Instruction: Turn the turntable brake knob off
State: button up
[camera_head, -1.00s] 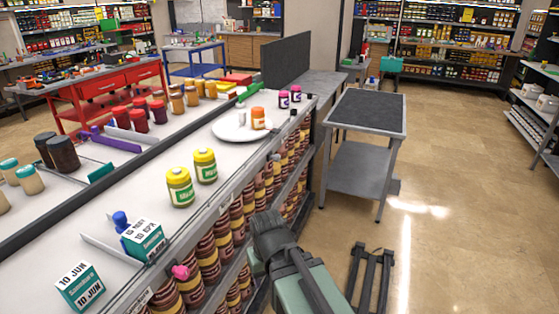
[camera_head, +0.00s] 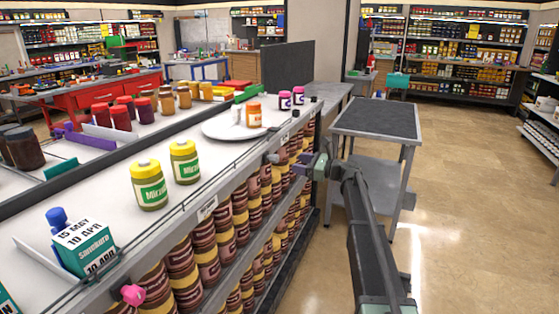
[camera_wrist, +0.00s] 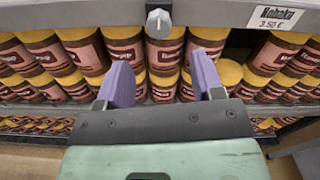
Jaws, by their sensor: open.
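The white round turntable (camera_head: 212,130) lies on the counter with an orange-lidded jar and a small white item on it. A grey knob (camera_wrist: 158,22) with a light pointer mark sticks out from the counter's front edge; it also shows in the head view (camera_head: 272,158). I take it for the brake knob. My gripper (camera_wrist: 160,76) is open and empty, its purple fingers pointing at the shelf front. In the wrist view the knob lies ahead, above and between the fingertips, untouched. In the head view my gripper (camera_head: 303,162) is just right of the knob.
A pink knob (camera_head: 133,294) sits farther along the front edge. Two yellow-lidded jars (camera_head: 168,174) stand on the counter. Shelves of brown jars (camera_head: 208,243) fill the space below. A grey cart (camera_head: 375,119) stands to the right, with open floor beyond.

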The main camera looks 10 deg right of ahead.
aim_at(278, 159)
jog(key=x, duration=1)
jog(key=shift+w+a, duration=0.15)
jog(key=shift+a, duration=0.05)
jog(key=c, duration=0.9)
